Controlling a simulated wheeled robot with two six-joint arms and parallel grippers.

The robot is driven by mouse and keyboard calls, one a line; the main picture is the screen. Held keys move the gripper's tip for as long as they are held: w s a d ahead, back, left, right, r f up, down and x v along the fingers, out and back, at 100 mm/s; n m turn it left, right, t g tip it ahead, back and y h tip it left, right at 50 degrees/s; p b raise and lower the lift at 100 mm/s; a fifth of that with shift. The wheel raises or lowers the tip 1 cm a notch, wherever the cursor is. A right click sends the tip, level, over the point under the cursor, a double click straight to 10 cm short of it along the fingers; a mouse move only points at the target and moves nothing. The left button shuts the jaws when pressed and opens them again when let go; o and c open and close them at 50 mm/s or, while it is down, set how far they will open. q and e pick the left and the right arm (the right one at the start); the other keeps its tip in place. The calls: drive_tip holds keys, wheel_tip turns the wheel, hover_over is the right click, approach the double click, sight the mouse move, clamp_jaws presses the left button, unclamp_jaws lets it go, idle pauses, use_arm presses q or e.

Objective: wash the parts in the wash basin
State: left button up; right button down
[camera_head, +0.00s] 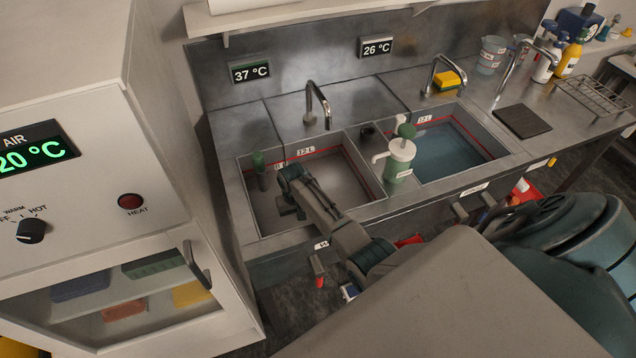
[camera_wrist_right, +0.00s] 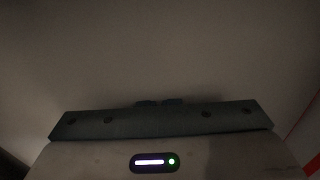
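The left wash basin (camera_head: 333,196) has a grey bottom, a red level line and a 12 L label. The right wash basin (camera_head: 450,143) holds bluish liquid. My left gripper (camera_head: 291,210) points down inside the left basin near its left side. Its fingertips are too small to tell whether they are open or hold anything. I cannot make out loose parts in either basin. In the right wrist view, my right gripper (camera_wrist_right: 159,103) shows two short finger ends close together at the middle of its rail, with nothing visible between them. The right arm is at lower right in the head view.
A dark green-topped item (camera_head: 260,170) is at the left basin's left edge. A faucet (camera_head: 318,105) rises behind. A yellow sponge (camera_head: 446,80), dark mat (camera_head: 523,119) and wire rack (camera_head: 594,94) lie rightward. A white heating cabinet (camera_head: 100,150) stands left.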

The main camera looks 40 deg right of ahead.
drive_tip(key=shift+r, duration=0.1)
wheel_tip(320, 180, up, 3)
drive_tip(key=p, duration=0.3)
drive_tip(key=shift+r, duration=0.1)
wheel_tip(320, 180, up, 2)
drive_tip(key=shift+r+p, duration=0.15)
drive_tip(key=shift+p, duration=0.65)
wheel_tip(320, 180, up, 17)
drive_tip(key=shift+w, duration=0.2)
idle(0.3)
drive_tip(key=shift+d+r, duration=0.1)
drive_tip(key=shift+r, duration=0.05)
idle(1.4)
